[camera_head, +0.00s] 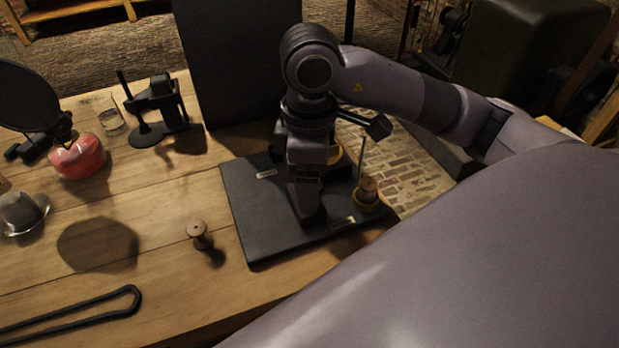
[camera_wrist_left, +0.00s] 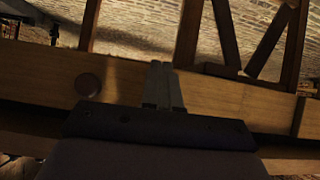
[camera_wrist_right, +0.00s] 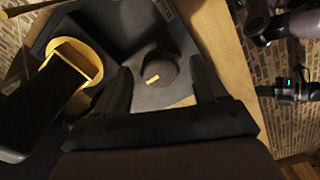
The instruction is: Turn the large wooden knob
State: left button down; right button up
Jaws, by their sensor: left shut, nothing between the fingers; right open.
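A wooden knob (camera_head: 199,235) stands upright on the table left of the black board. I cannot tell which is the large one. My right gripper (camera_head: 308,215) points down over the board; in the right wrist view its fingers (camera_wrist_right: 160,92) are open, with a dark round knob (camera_wrist_right: 153,72) with a yellow mark beyond and between them. Contact is not clear. My left gripper (camera_wrist_left: 163,85) is shut and empty; a round brown disc (camera_wrist_left: 88,85) shows left of it on a wooden beam.
The black board (camera_head: 255,225) lies at the table's right side, with a tall dark panel (camera_head: 235,60) behind it. Bare wood (camera_head: 165,270) lies between.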

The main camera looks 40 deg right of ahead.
jog(key=shift+f, duration=0.3)
jog(key=c, duration=1.1)
jog(key=shift+o, duration=0.2)
